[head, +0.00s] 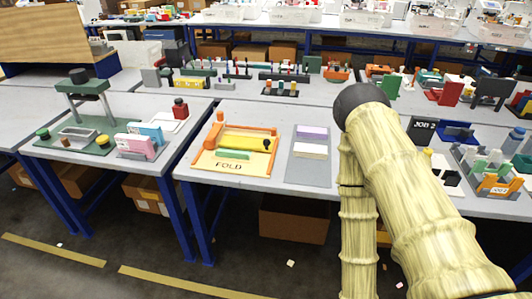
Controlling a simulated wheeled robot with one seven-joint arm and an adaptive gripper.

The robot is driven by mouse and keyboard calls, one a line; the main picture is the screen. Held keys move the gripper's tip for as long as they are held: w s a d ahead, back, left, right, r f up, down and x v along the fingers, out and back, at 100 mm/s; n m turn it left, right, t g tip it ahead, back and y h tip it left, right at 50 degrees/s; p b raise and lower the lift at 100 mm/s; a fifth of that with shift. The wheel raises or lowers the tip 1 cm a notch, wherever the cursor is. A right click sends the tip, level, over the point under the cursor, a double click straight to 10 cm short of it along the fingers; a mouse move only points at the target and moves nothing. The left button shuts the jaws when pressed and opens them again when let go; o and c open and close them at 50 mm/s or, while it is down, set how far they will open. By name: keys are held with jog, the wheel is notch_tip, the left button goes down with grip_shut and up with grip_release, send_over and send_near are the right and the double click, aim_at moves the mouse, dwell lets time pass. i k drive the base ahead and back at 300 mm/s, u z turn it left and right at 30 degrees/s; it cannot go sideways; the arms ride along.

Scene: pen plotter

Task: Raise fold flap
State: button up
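The fold station is a yellow board (205,162) marked "FOLD" on the near edge of the middle table, with an orange frame (245,129) around its back and sides. A darker yellow panel (240,143) with a black knob (267,144) at its right end lies low across the board and looks like the fold flap. A green strip (233,155) lies in front of it. At this size I cannot tell the panel's exact tilt. My arm rises at the right and bends back down out of the picture; my gripper is not in view.
A grey tray (307,175) with a lilac block (312,132) and a cream block (309,150) stands right of the fold station. A left table (50,149) holds a green-based press station. My arm hides part of the tables at right. Boxes sit underneath.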

aim_at(255, 144)
jog(key=k, duration=0.15)
jog(key=z, duration=1.1)
jog(key=i, duration=1.05)
jog(key=u, duration=0.85)
